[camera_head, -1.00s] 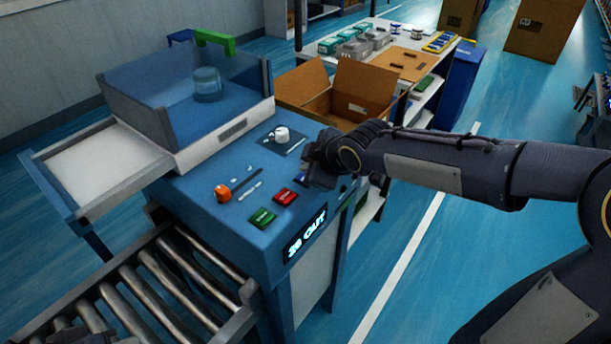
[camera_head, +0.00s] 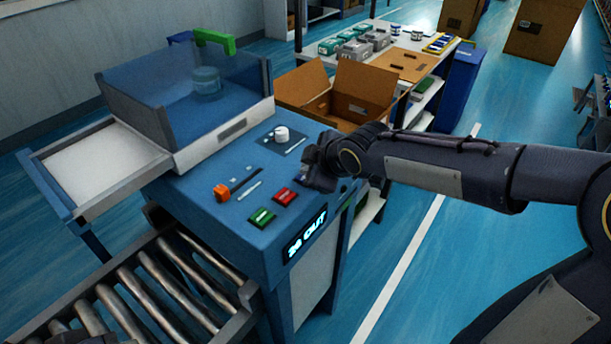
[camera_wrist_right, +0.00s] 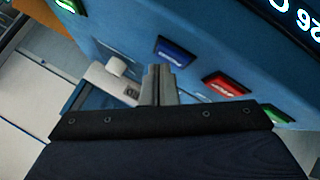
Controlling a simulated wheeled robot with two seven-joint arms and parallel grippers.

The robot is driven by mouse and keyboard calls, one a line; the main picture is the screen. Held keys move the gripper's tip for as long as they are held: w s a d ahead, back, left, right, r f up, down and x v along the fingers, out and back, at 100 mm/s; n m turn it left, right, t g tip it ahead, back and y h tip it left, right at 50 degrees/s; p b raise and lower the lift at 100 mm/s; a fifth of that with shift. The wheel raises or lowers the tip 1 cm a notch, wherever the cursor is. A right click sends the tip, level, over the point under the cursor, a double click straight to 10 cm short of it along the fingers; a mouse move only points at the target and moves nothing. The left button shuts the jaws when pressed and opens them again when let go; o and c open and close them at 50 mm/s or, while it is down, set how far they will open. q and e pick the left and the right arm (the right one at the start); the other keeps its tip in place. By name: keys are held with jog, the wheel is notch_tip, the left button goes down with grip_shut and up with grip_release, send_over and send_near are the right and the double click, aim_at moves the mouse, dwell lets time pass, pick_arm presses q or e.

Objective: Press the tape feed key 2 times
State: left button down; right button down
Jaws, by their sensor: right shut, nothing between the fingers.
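The blue machine's control top (camera_head: 215,170) carries a red key (camera_head: 285,197) and a green key (camera_head: 262,217). In the right wrist view a blue key (camera_wrist_right: 175,52) lies just beyond my right fingertips, with the red key (camera_wrist_right: 226,83) to its right. The key labels are too small to read, so I cannot tell which is tape feed. My right gripper (camera_wrist_right: 160,72) is shut and empty, close to the blue key; I cannot tell whether it touches. In the head view my right gripper (camera_head: 310,178) covers that part of the panel.
A white knob (camera_head: 282,134) and an orange knob (camera_head: 221,192) stand on the panel. A lit display (camera_head: 306,234) is on the front face. Rollers (camera_head: 165,285) run at front left. An open cardboard box (camera_head: 345,95) stands behind my right gripper.

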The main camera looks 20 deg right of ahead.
jog(key=shift+f+b, duration=0.35)
jog(key=shift+f, duration=0.05)
dwell(0.5)
jog(key=shift+r+p, duration=0.6)
jog(key=shift+r, duration=0.2)
notch_tip(320, 180, up, 5)
jog(key=p, duration=0.4)
dwell(0.6)
